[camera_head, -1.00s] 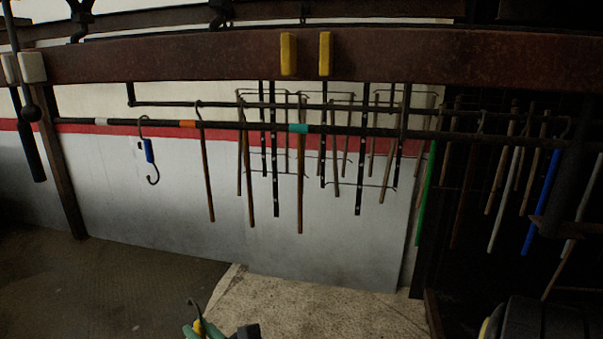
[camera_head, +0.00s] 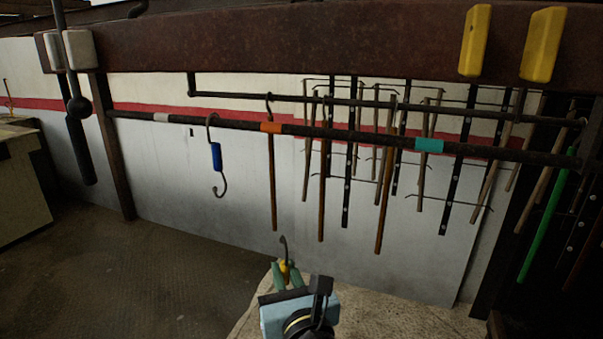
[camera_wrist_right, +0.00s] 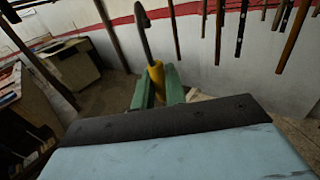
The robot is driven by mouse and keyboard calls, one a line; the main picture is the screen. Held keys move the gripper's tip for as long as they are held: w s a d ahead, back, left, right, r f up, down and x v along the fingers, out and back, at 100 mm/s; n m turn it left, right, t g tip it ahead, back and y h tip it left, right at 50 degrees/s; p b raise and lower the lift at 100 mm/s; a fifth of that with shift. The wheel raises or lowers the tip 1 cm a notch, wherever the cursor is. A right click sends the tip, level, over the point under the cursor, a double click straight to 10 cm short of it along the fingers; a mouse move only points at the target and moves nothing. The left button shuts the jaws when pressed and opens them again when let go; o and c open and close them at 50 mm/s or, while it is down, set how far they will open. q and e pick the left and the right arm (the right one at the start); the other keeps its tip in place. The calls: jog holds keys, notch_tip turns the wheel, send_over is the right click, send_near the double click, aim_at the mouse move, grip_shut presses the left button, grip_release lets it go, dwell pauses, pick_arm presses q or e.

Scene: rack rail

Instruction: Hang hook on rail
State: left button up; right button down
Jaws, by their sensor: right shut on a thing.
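The rail (camera_head: 340,133) is a dark horizontal bar with white, orange and teal bands. A hook with a blue grip (camera_head: 216,157) hangs from it between the white and orange bands. My right gripper (camera_head: 287,272) is below the rail, with green fingers shut on a dark hook with a yellow grip (camera_head: 284,262). The held hook stands upright, curved end up, well apart from the rail. My left gripper is not in view.
A rusty beam (camera_head: 300,40) with yellow blocks (camera_head: 475,40) crosses above the rail. Several thin rods (camera_head: 272,185) hang at the middle and right. A post (camera_head: 112,150) stands at the left. The rail between the orange and teal bands has a few rods near it.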

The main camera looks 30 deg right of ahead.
jog(key=s+r+m+g+h+p, duration=0.1)
jog(key=s+r+m+g+h, duration=0.3)
jog(key=r, duration=0.7)
jog(key=s+r+m+g+h+p, duration=0.15)
jog(key=s+r+m+h, duration=0.35)
jog(key=r, duration=0.5)
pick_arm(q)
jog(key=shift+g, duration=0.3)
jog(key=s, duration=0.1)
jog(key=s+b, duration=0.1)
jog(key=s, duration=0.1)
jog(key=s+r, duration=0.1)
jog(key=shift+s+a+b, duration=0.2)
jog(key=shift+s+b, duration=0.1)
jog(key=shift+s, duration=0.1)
pick_arm(e)
jog(key=w+d+f+n+h, duration=0.1)
jog(key=w+d+f, duration=0.1)
jog(key=w+d, duration=0.3)
jog(key=shift+w+d+n, duration=0.3)
jog(key=shift+w+d, duration=0.05)
jog(key=shift+d, duration=0.25)
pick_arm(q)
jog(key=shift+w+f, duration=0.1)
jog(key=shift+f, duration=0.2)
pick_arm(e)
jog(key=shift+f+g, duration=0.25)
jog(key=shift+f, duration=0.1)
jog(key=c, duration=1.4)
grip_release()
